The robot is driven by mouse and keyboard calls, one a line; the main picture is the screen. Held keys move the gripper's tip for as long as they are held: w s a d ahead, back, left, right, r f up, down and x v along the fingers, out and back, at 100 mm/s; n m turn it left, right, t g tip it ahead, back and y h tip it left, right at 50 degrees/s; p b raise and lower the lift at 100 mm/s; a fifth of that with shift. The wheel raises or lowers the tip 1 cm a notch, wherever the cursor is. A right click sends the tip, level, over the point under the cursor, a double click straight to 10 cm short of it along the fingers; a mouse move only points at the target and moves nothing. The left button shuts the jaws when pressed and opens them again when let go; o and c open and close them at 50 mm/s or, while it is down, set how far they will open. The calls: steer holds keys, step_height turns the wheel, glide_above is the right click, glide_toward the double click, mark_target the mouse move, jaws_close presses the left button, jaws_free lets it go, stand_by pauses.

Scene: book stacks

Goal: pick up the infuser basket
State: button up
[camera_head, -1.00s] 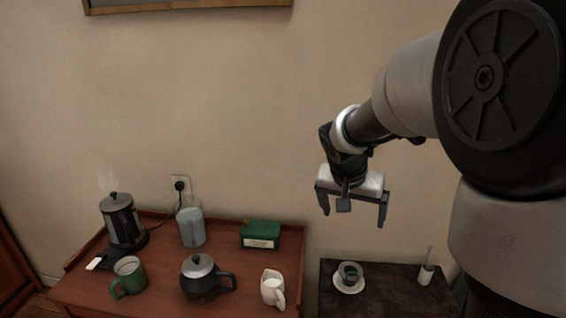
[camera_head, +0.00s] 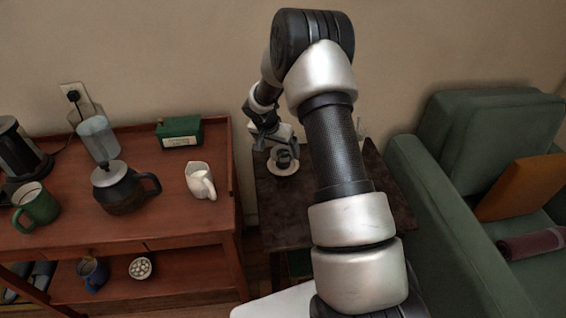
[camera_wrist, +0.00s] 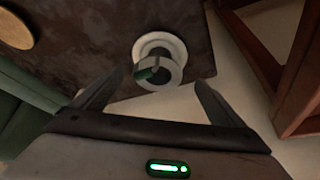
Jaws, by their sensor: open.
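The infuser basket (camera_head: 284,156) appears to be the small grey cylinder with a dark inside. It stands on a white saucer (camera_head: 272,167) on the dark side table (camera_head: 268,200). In the wrist view the basket (camera_wrist: 172,76) looks like a pale round wall with a green part inside, in front of the saucer's rim (camera_wrist: 150,40). My gripper (camera_wrist: 159,78) is open and empty, its fingers to the left and right of the basket in the picture. I cannot tell the height gap. In the head view my gripper (camera_head: 270,138) is just above the basket, partly hiding it.
A wooden cabinet (camera_head: 215,225) to the left carries a teapot (camera_head: 120,190), a white pitcher (camera_head: 200,180), a green box (camera_head: 180,132), a green mug (camera_head: 38,203) and a glass jar (camera_head: 98,138). A green armchair (camera_head: 440,190) stands right of the table.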

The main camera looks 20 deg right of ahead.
mark_target(283, 158)
steer(key=x, duration=0.2)
steer(key=shift+w+d+f, duration=0.1)
steer(key=shift+f, duration=0.3)
steer(key=b+x, duration=0.1)
steer(key=x, duration=0.4)
steer(key=shift+d+f+b, duration=0.1)
steer(key=shift+b, duration=0.25)
steer(key=c, duration=1.2)
